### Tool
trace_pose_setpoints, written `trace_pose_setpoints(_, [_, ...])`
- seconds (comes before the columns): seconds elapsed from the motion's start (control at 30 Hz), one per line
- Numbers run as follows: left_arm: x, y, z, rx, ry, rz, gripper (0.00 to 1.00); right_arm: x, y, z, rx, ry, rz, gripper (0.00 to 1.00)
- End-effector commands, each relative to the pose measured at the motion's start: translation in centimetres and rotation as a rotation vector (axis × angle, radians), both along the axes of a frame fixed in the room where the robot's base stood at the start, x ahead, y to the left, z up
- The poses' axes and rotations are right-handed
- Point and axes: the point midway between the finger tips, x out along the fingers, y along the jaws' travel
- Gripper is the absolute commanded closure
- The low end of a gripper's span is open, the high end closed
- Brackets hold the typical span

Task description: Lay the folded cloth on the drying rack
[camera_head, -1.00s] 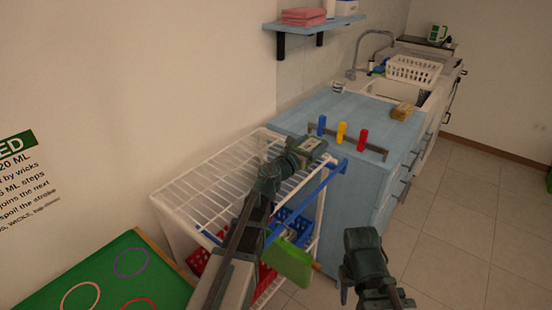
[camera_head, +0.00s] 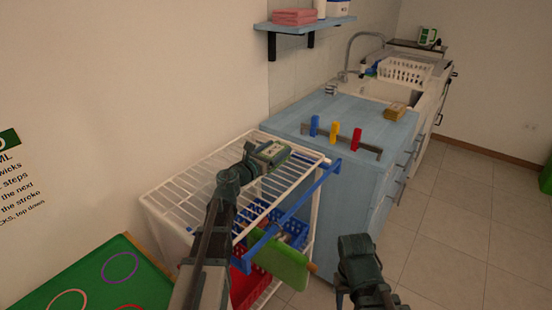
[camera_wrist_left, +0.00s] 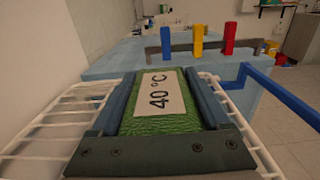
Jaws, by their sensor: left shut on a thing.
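My left gripper (camera_head: 268,154) is shut on a green, textured folded cloth (camera_wrist_left: 178,118) with a white "40 °C" label. In the left wrist view, the cloth lies between the two dark fingers. The gripper is over the far right part of the white wire drying rack (camera_head: 183,200). Rack wires show on both sides of the fingers in the wrist view. I cannot tell whether the cloth touches the wires. My right gripper (camera_head: 358,285) is low, to the right of the rack, and its jaws cannot be made out.
A blue rail (camera_head: 290,212) runs along the rack's right side, with a green board-like thing (camera_head: 280,262) below it. A blue counter (camera_head: 350,112) stands behind, with blue, yellow and red handles on a bar. Pink folded cloths (camera_head: 296,17) lie on a shelf.

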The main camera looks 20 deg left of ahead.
Motion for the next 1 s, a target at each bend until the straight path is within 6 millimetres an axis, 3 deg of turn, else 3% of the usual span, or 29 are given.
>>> trace_pose_setpoints(0.07, [0.01, -0.01, -1.49, 0.000, 0.000, 0.000, 0.80, 0.00, 0.00, -1.49, 0.000, 0.000, 0.000, 0.53])
trace_pose_setpoints(0.5, [0.01, -0.01, -1.77, 0.000, 0.000, 0.000, 0.80, 0.00, 0.00, -1.77, 0.000, 0.000, 0.000, 0.53])
trace_pose_setpoints(0.53, [0.01, -0.01, -1.66, 0.000, 0.000, 0.000, 0.17, 0.00, 0.00, -1.66, 0.000, 0.000, 0.000, 0.53])
trace_pose_setpoints(0.6, [0.01, -0.01, -1.59, 0.000, 0.000, 0.000, 0.04, 0.00, 0.00, -1.59, 0.000, 0.000, 0.000, 0.53])
trace_pose_setpoints(0.63, [0.01, -0.01, -1.59, 0.000, 0.000, 0.000, 0.00, 0.00, 0.00, -1.59, 0.000, 0.000, 0.000, 0.53])
trace_pose_setpoints(0.93, [0.01, -0.01, -1.17, 0.000, 0.000, 0.000, 0.00, 0.00, 0.00, -1.17, 0.000, 0.000, 0.000, 0.53])
trace_pose_setpoints(1.0, [-0.77, 0.20, -1.27, 0.000, 0.000, 0.002, 0.00, 0.01, 0.00, -1.27, 0.000, 0.000, 0.000, 0.53])
